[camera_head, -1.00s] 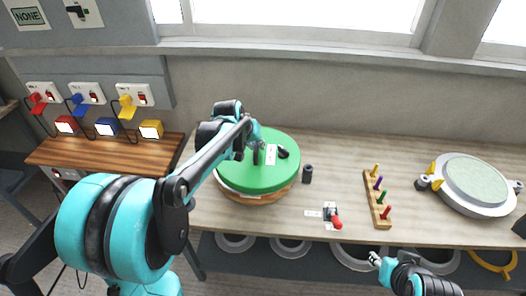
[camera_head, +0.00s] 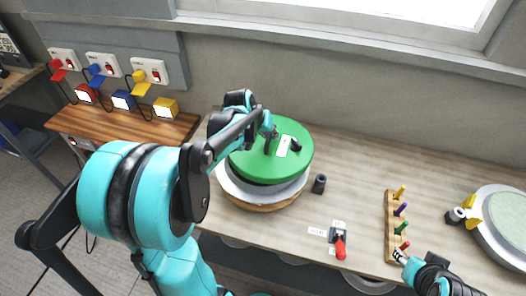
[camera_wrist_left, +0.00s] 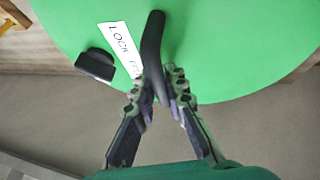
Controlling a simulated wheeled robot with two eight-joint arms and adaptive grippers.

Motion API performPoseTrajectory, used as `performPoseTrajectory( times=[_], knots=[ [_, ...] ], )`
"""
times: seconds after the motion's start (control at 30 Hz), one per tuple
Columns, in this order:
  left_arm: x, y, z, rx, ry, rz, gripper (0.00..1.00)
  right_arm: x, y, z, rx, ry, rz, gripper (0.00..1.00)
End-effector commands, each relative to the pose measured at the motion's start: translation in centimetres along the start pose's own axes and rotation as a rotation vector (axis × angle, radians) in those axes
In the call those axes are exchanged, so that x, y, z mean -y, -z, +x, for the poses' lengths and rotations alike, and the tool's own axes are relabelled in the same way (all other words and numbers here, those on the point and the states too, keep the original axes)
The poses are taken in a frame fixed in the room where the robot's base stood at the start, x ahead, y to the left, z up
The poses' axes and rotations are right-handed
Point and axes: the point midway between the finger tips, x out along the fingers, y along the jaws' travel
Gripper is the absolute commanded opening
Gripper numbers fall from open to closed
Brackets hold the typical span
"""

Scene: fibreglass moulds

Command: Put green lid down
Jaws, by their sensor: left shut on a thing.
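The green lid (camera_head: 285,160) is raised a little and tilted over the round mould (camera_head: 238,189), whose pale rim and wooden base show below it on the left and front. My left gripper (camera_head: 270,139) is shut on the lid's black handle. In the left wrist view, the fingers (camera_wrist_left: 158,92) close around the handle (camera_wrist_left: 152,45), beside a white label (camera_wrist_left: 120,48) and a black knob (camera_wrist_left: 95,64) on the lid. My right gripper (camera_head: 399,256) is low at the right, by the peg rack; its fingers are too small to judge.
A dark cylinder (camera_head: 319,184) stands right of the mould. A red-handled device (camera_head: 340,242) and a wooden rack of coloured pegs (camera_head: 391,225) are farther right. Another round mould (camera_head: 485,230) is at the right edge. Coloured switch boxes line the wooden shelf (camera_head: 110,132) at left.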

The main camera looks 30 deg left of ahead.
Motion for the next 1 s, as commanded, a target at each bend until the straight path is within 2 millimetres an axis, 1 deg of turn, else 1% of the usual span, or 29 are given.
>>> performPoseTrajectory(
  times=[0.03, 0.1, 0.2, 0.27, 0.37, 0.5, 0.57, 0.83, 0.93, 0.97, 1.0],
  knots=[
    [1.1, -0.7, 0.2, -0.002, 0.001, -0.004, 0.00, 0.0, -0.3, 0.4, 0.000, 0.000, 0.000, 0.40],
    [2.0, -1.3, 0.3, -0.002, 0.000, -0.003, 0.00, 0.0, -0.4, 0.6, 0.000, 0.000, 0.000, 0.40],
    [2.8, -1.8, 0.3, -0.001, 0.000, -0.001, 0.00, 0.0, -0.5, 0.8, 0.000, 0.000, 0.000, 0.40],
    [3.0, -1.9, 0.3, -0.001, -0.001, 0.001, 0.00, 0.0, -0.6, 0.8, 0.000, 0.000, 0.000, 0.40],
    [3.2, -2.3, 1.0, -0.001, -0.001, 0.001, 0.00, 0.0, -0.8, 1.2, 0.000, 0.000, 0.000, 0.40],
    [3.8, -3.3, 3.0, -0.001, -0.001, 0.001, 0.00, 0.0, -1.5, 2.1, 0.000, 0.000, 0.000, 0.40],
    [4.0, -3.7, 3.6, -0.001, -0.001, 0.001, 0.00, 0.0, -1.6, 2.3, 0.000, 0.000, 0.000, 0.40],
    [4.0, -3.7, 3.6, -0.001, -0.001, 0.001, 0.00, 0.0, -1.5, 2.2, 0.000, 0.000, 0.000, 0.40],
    [4.0, -3.8, 3.9, -0.001, -0.001, 0.001, 0.00, 0.0, -1.7, 2.4, 0.000, 0.000, 0.000, 0.40],
    [4.0, -3.8, 3.9, 0.000, -0.001, 0.001, 0.17, 0.0, -1.7, 2.4, 0.000, 0.000, 0.000, 0.40],
    [4.0, -3.8, 3.9, 0.000, -0.001, 0.001, 0.28, 0.0, -1.7, 2.4, 0.000, 0.000, 0.000, 0.40]
  ],
)
